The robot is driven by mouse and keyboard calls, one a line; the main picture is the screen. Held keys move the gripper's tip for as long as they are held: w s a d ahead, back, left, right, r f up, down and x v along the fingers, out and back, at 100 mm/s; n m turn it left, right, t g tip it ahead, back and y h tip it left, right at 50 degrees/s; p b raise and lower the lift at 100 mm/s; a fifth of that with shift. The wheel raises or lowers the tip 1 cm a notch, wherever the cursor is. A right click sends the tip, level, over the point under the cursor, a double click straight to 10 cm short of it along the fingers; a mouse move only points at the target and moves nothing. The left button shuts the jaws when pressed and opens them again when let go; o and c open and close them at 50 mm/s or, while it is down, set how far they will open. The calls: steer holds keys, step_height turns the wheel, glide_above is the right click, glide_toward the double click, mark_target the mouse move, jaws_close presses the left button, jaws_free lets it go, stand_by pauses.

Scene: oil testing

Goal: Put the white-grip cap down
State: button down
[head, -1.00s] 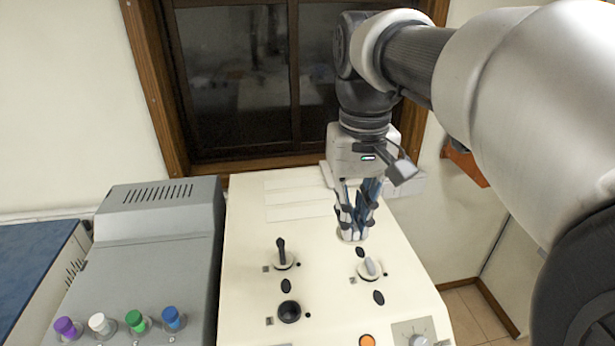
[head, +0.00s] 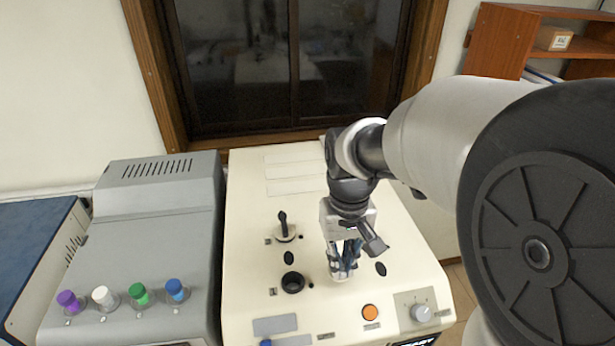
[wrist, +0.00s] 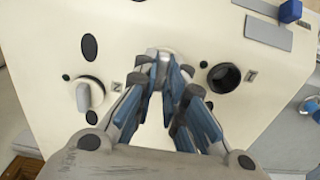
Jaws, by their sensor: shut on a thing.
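My gripper (head: 343,262) is shut on the white-grip cap (wrist: 165,55), whose pale round disc shows past the fingertips in the wrist view. Its grip is mostly hidden between the blue-lined fingers. In the head view the cap is low over the cream panel (head: 250,200), to the right of the open black hole (head: 292,282). I cannot tell whether it touches the panel. The hole also shows in the wrist view (wrist: 224,77), empty, right of the fingertips.
An orange button (head: 370,312) and a dial (head: 421,313) are in front. Several colour-capped vials (head: 104,297) stand on the grey unit at left.

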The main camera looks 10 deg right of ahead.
steer(key=shift+w+a+f, duration=0.1)
steer(key=shift+f, duration=0.55)
steer(key=shift+f, duration=0.2)
steer(key=c, duration=1.7)
jaws_free()
steer(key=shift+o, duration=0.2)
steer(key=shift+r, duration=0.1)
steer(key=shift+r, duration=0.1)
